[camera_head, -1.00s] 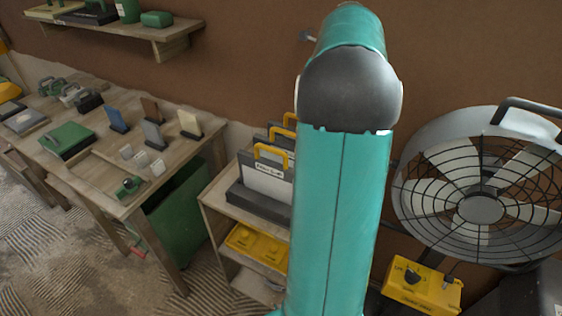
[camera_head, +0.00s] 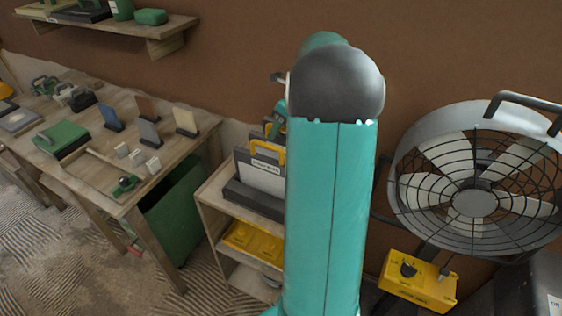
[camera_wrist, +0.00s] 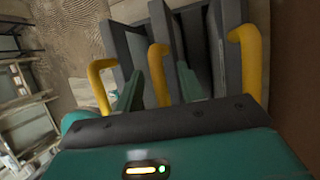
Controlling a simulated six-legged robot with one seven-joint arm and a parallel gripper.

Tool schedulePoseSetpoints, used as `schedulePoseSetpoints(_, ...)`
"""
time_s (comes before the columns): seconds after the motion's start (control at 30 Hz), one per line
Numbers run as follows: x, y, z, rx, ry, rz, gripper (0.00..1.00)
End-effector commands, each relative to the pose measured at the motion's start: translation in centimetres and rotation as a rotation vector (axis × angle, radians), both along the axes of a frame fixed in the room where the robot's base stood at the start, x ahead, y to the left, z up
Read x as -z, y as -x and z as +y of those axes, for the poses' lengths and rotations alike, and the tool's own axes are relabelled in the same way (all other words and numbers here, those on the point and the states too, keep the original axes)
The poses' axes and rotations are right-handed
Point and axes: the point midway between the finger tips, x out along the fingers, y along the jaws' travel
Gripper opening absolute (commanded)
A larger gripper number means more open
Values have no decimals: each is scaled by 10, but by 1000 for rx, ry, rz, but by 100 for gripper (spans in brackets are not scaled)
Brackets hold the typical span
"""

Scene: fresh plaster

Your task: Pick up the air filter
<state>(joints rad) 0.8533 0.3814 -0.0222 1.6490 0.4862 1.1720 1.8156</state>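Several air filters, grey-framed panels with yellow handles, stand upright side by side. In the head view the front filter (camera_head: 262,175) shows a pale labelled face and sits in a dark rack (camera_head: 250,199); those behind are mostly hidden by my arm. In the wrist view three yellow handles show: left (camera_wrist: 100,86), middle (camera_wrist: 157,75) and right (camera_wrist: 248,60). My gripper (camera_wrist: 160,80) is open, its two teal fingers apart, with the middle handle between them. I cannot tell whether either finger touches it. In the head view the gripper is mostly hidden behind my arm.
The rack stands on a wooden shelf unit (camera_head: 208,203) with a yellow case (camera_head: 253,243) below. A workbench (camera_head: 113,205) with small items is at left. A large fan (camera_head: 474,175) and yellow control box (camera_head: 418,283) are at right. The brown wall is close behind.

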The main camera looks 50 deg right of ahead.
Motion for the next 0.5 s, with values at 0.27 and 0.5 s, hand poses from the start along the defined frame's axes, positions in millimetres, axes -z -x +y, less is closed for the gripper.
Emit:
schedulePoseSetpoints(0.27,1,0,0,1,2,-1,31)
schedulePoseSetpoints(0.5,1,0,0,1,2,-1,0)
